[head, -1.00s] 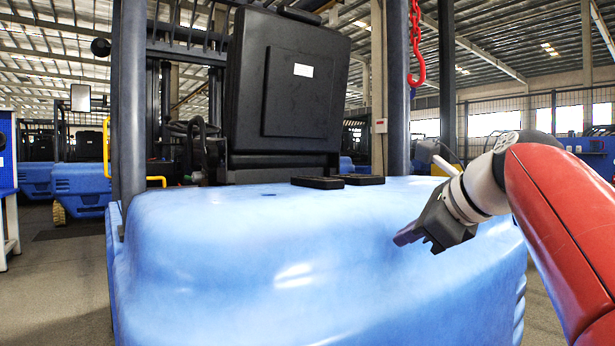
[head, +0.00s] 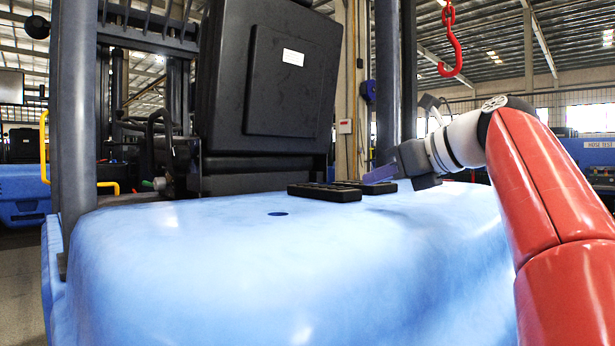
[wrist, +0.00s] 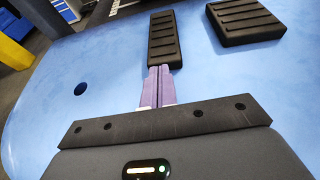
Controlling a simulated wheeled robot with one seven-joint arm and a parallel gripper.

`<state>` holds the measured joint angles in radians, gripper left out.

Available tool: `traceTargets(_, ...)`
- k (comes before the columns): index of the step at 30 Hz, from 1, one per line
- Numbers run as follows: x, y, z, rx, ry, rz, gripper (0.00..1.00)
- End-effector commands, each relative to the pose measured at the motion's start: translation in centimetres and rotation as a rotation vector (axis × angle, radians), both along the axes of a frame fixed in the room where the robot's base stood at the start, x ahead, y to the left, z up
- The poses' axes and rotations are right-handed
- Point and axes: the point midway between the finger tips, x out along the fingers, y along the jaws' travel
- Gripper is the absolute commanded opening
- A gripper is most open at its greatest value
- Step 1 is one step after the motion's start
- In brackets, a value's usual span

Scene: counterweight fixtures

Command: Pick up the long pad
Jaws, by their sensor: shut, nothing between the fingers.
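Two black ribbed pads lie on the blue cover. In the wrist view the long pad (wrist: 165,40) is the narrower one, straight ahead of my fingertips. It seems to be the nearer pad in the head view (head: 325,191). My gripper (wrist: 159,68) has purple fingers pressed together, with nothing between them. The tips overlap the long pad's near end in the wrist view; I cannot tell whether they touch it. In the head view my gripper (head: 368,180) hangs by the right side of the pads.
The wider second pad (wrist: 243,20) lies right of the long pad. The blue cover (head: 270,270) is otherwise clear, with a small dark hole (wrist: 80,88). A black seat back (head: 270,80) and a dark post (head: 387,80) rise behind. A red hook (head: 450,45) hangs above.

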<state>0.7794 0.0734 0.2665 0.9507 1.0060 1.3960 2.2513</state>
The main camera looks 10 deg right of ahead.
Motion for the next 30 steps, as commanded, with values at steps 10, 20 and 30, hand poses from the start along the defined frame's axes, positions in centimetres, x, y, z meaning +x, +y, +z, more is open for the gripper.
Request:
traceTargets(10, 3.6, 2.4, 0.2, 0.002, 0.001, 0.006, 0.0)
traceTargets(20, 9.3, 6.3, 0.2, 0.002, 0.001, 0.006, 0.0)
traceTargets(30, 10.0, 6.7, -1.6, -0.001, 0.001, -0.001, 0.0)
